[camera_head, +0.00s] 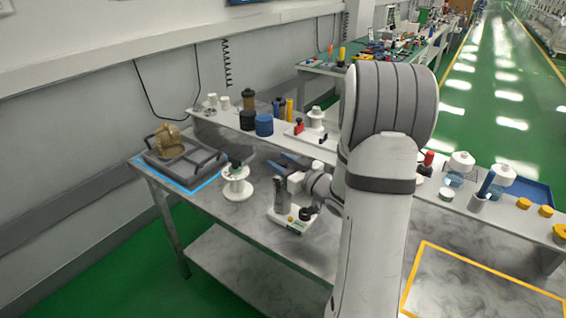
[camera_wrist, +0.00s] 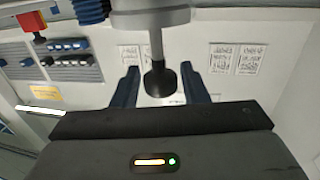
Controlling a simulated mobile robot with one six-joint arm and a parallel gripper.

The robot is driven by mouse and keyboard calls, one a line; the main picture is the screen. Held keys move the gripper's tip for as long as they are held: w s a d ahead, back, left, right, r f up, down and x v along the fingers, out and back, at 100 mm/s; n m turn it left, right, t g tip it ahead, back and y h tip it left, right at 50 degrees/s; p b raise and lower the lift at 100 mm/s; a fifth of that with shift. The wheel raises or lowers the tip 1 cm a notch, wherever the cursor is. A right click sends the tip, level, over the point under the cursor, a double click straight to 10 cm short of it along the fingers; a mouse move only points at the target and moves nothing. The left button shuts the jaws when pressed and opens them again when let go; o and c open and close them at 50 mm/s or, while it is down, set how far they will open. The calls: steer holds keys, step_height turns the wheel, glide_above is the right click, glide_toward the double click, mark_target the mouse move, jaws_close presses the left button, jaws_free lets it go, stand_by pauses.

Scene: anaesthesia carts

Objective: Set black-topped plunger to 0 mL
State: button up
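In the wrist view, a rod with a black rounded end (camera_wrist: 160,80) extends from a pale grey collar (camera_wrist: 150,18); it looks like the black-topped plunger. My gripper (camera_wrist: 160,72) is open, with one dark blue finger on each side of the black end and visible gaps between. I cannot tell the depth between them, and no mL scale is readable. In the head view, my gripper (camera_head: 284,164) is over the table beside a dark upright part (camera_head: 281,192) on a white base (camera_head: 291,220). The plunger cannot be made out clearly there.
A white spool (camera_head: 237,186) stands left of the base. A grey tray (camera_head: 186,160) holding a brown object is at the far left. A raised shelf behind carries a blue stack (camera_head: 264,125) and several other items. Yellow tape (camera_head: 480,263) outlines bare tabletop at right.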

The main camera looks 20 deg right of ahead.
jaws_close()
step_height(320, 180, down, 4)
steer(key=b, duration=0.3)
steer(key=shift+s+r, duration=0.1)
steer(key=shift+r, duration=0.15)
steer(key=shift+o, duration=0.4)
jaws_free()
steer(key=shift+f, duration=0.1)
steer(key=shift+o, duration=0.8)
